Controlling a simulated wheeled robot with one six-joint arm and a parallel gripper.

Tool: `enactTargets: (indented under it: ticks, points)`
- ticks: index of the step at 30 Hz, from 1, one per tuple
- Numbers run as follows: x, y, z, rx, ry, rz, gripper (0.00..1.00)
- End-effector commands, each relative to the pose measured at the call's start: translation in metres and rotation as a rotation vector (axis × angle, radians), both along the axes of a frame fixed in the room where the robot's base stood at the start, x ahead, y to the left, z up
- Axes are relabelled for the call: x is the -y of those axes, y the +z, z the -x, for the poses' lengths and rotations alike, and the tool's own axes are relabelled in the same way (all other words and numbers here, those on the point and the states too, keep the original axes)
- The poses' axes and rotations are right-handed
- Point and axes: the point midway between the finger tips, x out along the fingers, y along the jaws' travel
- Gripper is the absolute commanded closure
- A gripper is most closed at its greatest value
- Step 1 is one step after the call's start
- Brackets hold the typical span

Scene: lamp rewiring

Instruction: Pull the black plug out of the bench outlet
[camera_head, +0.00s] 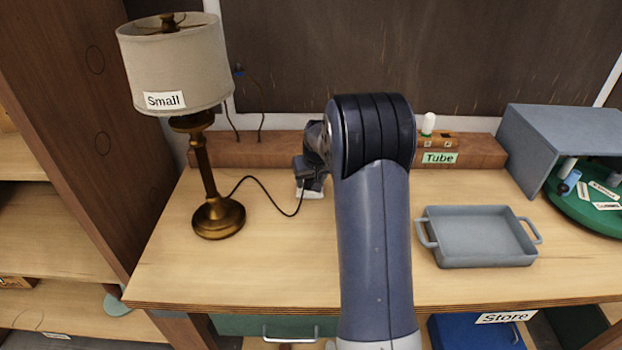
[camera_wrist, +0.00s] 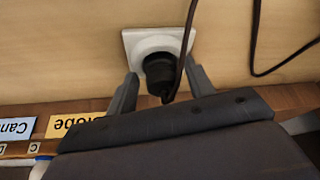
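The black plug (camera_wrist: 158,68) sits in the white bench outlet (camera_wrist: 130,43) in the wrist view. Its black cord (camera_wrist: 188,40) runs off upward in that view. My gripper (camera_wrist: 163,73) is open, with one finger on each side of the plug and a visible gap on both sides. In the head view my gripper (camera_head: 311,180) is low over the white outlet (camera_head: 311,194), and the plug is hidden there. The cord (camera_head: 265,187) runs from the outlet to the brass lamp (camera_head: 219,218), which stands upright on the left of the bench.
A grey tray (camera_head: 477,240) lies on the bench at right, near a grey box-like cover (camera_head: 560,140) and a green turntable (camera_head: 590,212). A wooden rail (camera_head: 470,150) with labels runs along the back. The front left of the bench (camera_head: 200,275) is clear.

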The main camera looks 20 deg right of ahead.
Motion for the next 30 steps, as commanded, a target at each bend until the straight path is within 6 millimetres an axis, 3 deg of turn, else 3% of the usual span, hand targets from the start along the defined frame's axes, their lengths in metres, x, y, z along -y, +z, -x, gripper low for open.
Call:
enactTargets:
  ticks: [6,7,8,18,23,30]
  points:
    - [-0.001,0.000,0.000,-0.001,0.000,-0.001,0.72]
    - [-0.001,0.000,0.000,-0.001,0.000,-0.001,0.47]
    - [-0.001,0.000,0.000,-0.001,0.000,-0.001,0.45]
    - [-0.001,0.004,0.001,0.000,0.000,-0.001,0.43]
    - [-0.001,0.020,0.008,0.003,-0.001,0.000,0.43]
    - [-0.002,0.062,0.025,0.005,-0.001,0.000,0.43]
